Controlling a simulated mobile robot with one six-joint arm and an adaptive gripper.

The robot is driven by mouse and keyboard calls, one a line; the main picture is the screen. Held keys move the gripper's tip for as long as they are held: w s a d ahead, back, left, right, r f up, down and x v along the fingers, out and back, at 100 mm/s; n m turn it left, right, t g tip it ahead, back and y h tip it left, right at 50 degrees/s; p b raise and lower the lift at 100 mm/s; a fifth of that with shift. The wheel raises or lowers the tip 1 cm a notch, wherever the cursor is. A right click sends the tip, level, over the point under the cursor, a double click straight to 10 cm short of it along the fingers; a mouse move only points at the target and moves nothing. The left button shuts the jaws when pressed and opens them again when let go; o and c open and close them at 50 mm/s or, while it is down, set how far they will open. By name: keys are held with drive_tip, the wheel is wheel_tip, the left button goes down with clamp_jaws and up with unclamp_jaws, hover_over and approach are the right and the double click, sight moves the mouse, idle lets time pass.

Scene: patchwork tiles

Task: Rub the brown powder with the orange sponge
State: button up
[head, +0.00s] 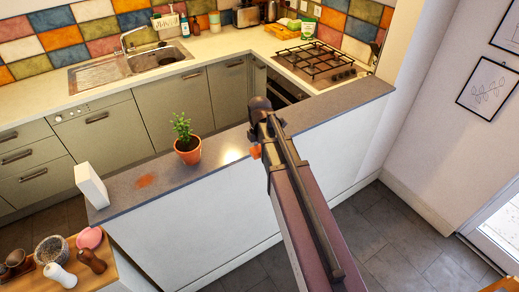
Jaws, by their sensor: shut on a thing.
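The brown powder (146,181) is a small orange-brown patch on the dark grey counter top (222,156), near its left end. The orange sponge (255,152) shows as a small orange piece at the left side of my arm, above the right part of the counter. My gripper (261,145) is mostly hidden by my own arm and is shut on the sponge. The sponge is well to the right of the powder and apart from it.
A potted plant (187,142) stands on the counter between the powder and the sponge. A white upright block (91,186) stands left of the powder. A wooden surface (95,279) at lower left holds a pink item (89,238), mills and a bowl.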

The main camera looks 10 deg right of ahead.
wheel_tip(320, 180, down, 13)
drive_tip(key=b, duration=1.2)
drive_tip(key=shift+b, duration=0.4)
drive_tip(key=shift+d+r, duration=0.1)
drive_tip(key=shift+r, duration=0.05)
